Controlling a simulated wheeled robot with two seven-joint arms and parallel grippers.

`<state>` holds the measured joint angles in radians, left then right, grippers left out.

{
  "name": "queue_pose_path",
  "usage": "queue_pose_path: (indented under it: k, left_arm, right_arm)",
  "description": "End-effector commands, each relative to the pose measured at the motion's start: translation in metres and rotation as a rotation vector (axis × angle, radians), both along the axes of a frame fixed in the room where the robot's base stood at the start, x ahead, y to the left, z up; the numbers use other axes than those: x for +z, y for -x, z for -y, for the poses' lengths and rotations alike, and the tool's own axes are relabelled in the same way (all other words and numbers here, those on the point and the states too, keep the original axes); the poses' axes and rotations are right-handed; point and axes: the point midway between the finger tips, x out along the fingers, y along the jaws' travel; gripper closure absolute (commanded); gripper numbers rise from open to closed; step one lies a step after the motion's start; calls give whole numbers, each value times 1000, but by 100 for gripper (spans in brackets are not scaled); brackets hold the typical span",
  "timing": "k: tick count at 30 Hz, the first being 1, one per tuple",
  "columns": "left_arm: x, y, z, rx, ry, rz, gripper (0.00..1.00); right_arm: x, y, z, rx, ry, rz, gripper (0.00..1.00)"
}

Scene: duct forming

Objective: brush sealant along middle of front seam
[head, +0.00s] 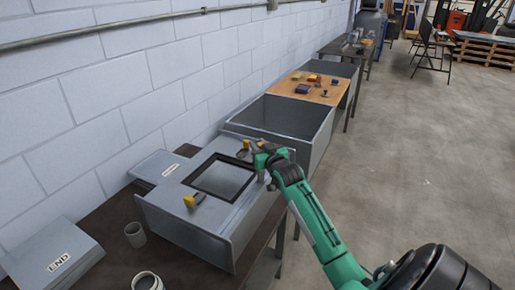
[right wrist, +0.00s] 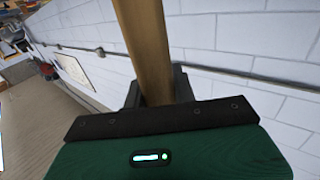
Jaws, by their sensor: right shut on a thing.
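A grey sheet-metal duct (head: 176,218) lies on the dark workbench, with a dark-edged square (head: 222,177) on its top. My right gripper (head: 263,163) is over the far right part of the duct top. In the right wrist view, its jaws (right wrist: 157,92) are shut on a wooden handle (right wrist: 147,45), which I take to be the brush's. The bristles are not clearly visible, and I cannot tell whether they touch the duct. The front seam and any sealant on it cannot be made out. My left gripper is not in view.
A grey END piece (head: 52,254), a flat panel (head: 158,167) and two cups (head: 135,234) (head: 147,281) are on the bench. Beyond stand an open grey bin (head: 312,137) and a wooden table (head: 300,90).

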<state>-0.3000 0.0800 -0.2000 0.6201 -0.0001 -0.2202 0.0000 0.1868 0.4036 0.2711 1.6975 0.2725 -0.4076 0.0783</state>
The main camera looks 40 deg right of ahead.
Motion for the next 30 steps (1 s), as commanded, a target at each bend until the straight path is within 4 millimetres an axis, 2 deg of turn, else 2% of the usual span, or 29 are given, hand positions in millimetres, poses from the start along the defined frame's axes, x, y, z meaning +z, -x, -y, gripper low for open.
queue_pose_path:
  k: [8,21,30]
  left_arm:
    - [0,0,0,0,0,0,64]
    - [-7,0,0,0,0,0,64]
    - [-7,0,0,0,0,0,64]
  right_arm:
    - [0,0,1,0,0,1,100]
    - [-4,-10,26,-1,2,-1,100]
    - [-4,-11,29,0,-1,-2,100]
